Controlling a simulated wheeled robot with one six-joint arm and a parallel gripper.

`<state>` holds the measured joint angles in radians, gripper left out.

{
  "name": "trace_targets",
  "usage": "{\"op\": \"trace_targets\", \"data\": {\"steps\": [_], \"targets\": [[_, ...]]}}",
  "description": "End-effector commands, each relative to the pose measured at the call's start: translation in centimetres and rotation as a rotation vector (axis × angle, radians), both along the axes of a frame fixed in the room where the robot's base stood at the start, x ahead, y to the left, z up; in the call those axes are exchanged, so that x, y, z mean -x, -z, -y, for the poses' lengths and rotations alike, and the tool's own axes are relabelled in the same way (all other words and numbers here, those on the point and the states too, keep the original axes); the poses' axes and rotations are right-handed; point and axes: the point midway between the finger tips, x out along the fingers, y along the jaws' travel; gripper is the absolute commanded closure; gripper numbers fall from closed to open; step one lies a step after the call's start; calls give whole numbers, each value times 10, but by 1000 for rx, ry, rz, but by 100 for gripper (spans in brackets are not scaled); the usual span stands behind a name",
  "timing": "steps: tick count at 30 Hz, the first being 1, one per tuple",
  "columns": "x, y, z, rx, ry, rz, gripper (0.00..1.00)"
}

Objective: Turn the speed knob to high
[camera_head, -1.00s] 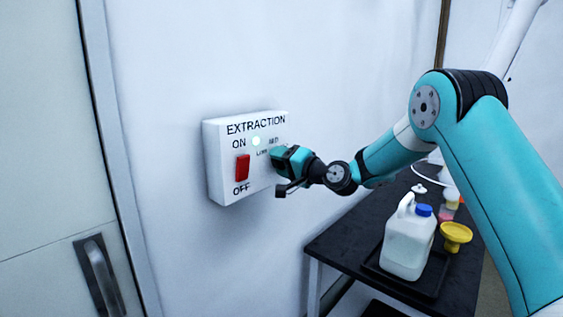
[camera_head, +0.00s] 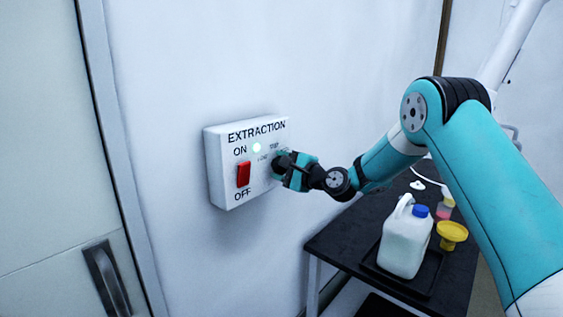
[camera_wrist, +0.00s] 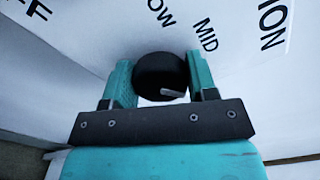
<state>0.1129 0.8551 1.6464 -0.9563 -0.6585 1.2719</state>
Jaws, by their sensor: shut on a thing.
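The EXTRACTION control box (camera_head: 225,187) is white and fixed to the wall. It carries a red ON/OFF rocker switch (camera_head: 243,174) and a lit pale green lamp (camera_head: 256,147). In the wrist view the round black speed knob (camera_wrist: 158,72) sits between the two teal fingers of my gripper (camera_wrist: 160,80), which is shut on it. A pale pointer mark (camera_wrist: 172,92) shows at the knob's lower right in that view. LOW and MID are printed beside the knob; a HIGH label is not visible. In the head view my gripper (camera_head: 278,166) covers the knob.
A black table (camera_head: 340,240) stands at the right below my arm. On it are a white jug (camera_head: 403,245) with a blue cap in a dark tray (camera_head: 428,285) and a yellow funnel (camera_head: 452,233). A door with a handle (camera_head: 105,278) is at the left.

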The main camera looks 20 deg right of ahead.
Motion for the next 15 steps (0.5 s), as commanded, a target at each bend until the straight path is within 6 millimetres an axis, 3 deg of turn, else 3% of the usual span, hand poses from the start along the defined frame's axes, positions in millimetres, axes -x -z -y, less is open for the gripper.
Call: {"op": "trace_targets", "data": {"steps": [15], "targets": [[-1,0,2,-103,4,-67,71]]}}
